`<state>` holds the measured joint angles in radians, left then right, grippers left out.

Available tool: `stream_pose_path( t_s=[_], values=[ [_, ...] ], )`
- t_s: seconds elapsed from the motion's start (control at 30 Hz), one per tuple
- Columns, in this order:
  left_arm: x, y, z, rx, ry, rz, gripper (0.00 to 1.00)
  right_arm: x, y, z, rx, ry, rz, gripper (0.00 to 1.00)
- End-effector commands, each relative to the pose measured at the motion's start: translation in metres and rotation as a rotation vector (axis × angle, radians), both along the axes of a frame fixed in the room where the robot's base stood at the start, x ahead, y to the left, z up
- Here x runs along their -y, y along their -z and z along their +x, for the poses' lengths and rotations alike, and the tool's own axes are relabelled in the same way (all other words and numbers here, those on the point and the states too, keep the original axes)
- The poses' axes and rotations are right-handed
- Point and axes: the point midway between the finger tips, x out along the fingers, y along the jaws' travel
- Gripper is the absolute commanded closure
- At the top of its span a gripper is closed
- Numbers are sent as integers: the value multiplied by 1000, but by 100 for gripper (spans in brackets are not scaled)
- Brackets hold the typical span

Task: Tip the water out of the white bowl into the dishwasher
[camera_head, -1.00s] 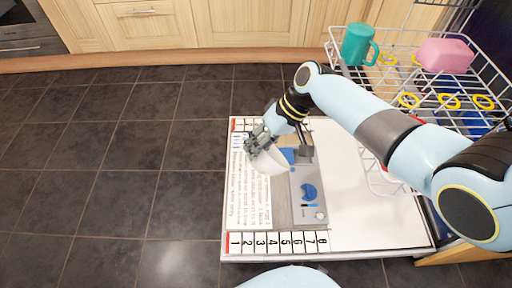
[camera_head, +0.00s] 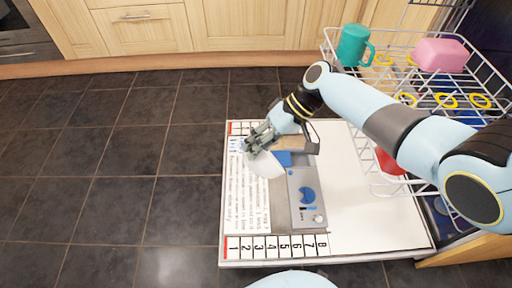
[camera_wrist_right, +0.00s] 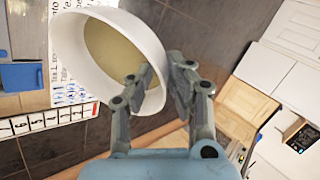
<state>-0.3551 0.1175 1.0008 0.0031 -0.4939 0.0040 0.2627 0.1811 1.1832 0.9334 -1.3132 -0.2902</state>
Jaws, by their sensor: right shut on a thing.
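The white bowl (camera_head: 267,165) hangs from my right gripper (camera_head: 258,142) above the inner face of the open dishwasher door (camera_head: 368,215), left of the grey dispenser. In the right wrist view the fingers (camera_wrist_right: 165,88) are shut on the rim of the bowl (camera_wrist_right: 68,45). The bowl looks tilted, and its mouth faces the wrist camera. A yellowish-tan patch shows inside; I cannot tell whether it is water or the bare bottom. The dishwasher rack (camera_head: 352,118) is to the right of the bowl. My left gripper is out of view.
The grey dispenser (camera_head: 307,198) is on the door. Dark floor tiles (camera_head: 110,180) on the left are clear; wooden cabinets (camera_head: 245,25) line the back.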

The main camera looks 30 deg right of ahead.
Motion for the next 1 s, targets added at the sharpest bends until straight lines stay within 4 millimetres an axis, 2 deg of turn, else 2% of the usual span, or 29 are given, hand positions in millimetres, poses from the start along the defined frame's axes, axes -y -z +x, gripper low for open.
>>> stream_pose_path(
  t_s=[0.7,1.0],
  values=[
    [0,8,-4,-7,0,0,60,4,-3,1,-5,1,79,100],
    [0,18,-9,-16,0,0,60,8,-3,1,-11,0,151,100]
  ],
)
